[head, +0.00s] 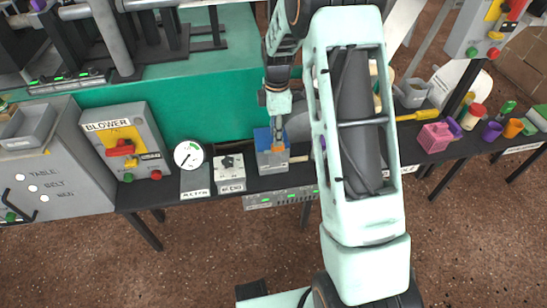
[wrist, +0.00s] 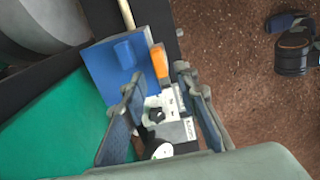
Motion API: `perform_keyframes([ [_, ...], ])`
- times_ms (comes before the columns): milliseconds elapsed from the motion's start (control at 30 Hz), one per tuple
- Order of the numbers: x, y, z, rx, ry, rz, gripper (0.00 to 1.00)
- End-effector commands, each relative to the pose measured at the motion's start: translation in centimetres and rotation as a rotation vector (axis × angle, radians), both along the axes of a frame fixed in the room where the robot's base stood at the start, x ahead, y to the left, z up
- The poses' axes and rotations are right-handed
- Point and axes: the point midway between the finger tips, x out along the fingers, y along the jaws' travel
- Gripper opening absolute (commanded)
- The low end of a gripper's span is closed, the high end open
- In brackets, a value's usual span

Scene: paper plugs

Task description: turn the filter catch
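The filter unit is a box with a blue cover (head: 263,138) and a lower front with an unreadable label, on the dark shelf in the middle of the head view. An orange catch (head: 279,149) sits at its right side. In the wrist view the blue cover (wrist: 115,65) fills the upper middle, with the orange catch (wrist: 160,63) upright along its edge. My gripper (head: 278,125) points down over the box. In the wrist view its two fingers (wrist: 160,78) are spread and empty, and the catch appears between or just beyond the tips. Contact cannot be told.
To the left stand a small box with a black knob (head: 230,172), a round dial (head: 188,156) and the blower switch box (head: 124,142). A green machine body (head: 215,95) rises behind.

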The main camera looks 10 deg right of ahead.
Motion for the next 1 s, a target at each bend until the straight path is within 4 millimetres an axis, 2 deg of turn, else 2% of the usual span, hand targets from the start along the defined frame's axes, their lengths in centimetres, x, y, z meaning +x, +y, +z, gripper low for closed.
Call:
perform_keyframes([
  [467, 0.0, 0.0, -0.5, 0.0, 0.001, -0.001, 0.28],
  [1000, 0.0, 0.0, -3.2, 0.0, 0.001, -0.001, 0.28],
])
